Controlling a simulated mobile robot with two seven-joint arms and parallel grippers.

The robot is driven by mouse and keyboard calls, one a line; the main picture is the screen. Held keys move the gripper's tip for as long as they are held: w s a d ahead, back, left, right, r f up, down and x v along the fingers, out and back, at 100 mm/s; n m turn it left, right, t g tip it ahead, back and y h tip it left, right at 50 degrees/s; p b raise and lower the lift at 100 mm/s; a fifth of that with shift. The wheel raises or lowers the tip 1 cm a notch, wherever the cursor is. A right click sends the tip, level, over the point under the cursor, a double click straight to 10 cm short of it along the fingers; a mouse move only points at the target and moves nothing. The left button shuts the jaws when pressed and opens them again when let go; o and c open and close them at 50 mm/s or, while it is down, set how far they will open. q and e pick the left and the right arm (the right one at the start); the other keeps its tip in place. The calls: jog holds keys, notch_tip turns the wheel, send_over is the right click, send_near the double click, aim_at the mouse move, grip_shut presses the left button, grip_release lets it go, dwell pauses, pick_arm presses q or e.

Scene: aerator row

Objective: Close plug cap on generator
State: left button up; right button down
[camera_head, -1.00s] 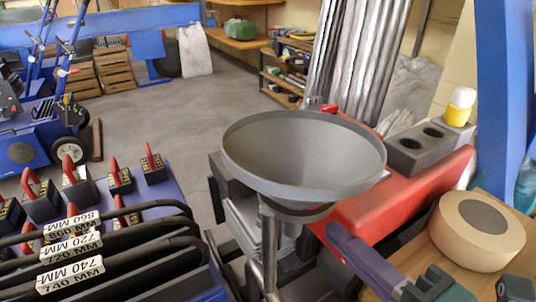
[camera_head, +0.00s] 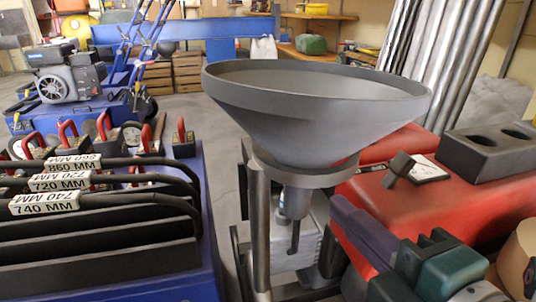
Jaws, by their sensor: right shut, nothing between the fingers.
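A red rounded body (camera_head: 385,200), possibly the generator, lies right of centre behind a large grey funnel (camera_head: 315,110). A small dark tilted piece beside a pale plate (camera_head: 428,171) sits on its top. I cannot tell whether this is the plug cap. My right gripper (camera_head: 362,232) shows at the lower right as a purple-grey bar with dark and teal parts behind it. It is shut and holds nothing. It is in front of the red body in the picture; I cannot tell if they touch. My left gripper is not in view.
The funnel on its metal stand hides much of the middle. A dark block with round holes (camera_head: 490,150) is at the right. A blue rack with labelled black hoses (camera_head: 90,240) fills the left. A blue machine with an engine (camera_head: 65,80) stands behind.

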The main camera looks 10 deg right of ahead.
jog(key=w+f+b, duration=0.1)
jog(key=w, duration=0.6)
jog(key=shift+w+a+f, duration=0.2)
jog(key=shift+w+a, duration=0.1)
jog(key=shift+a, duration=0.05)
jog(key=shift+w+r, duration=0.25)
jog(key=shift+w, duration=0.25)
jog(key=shift+p, duration=0.3)
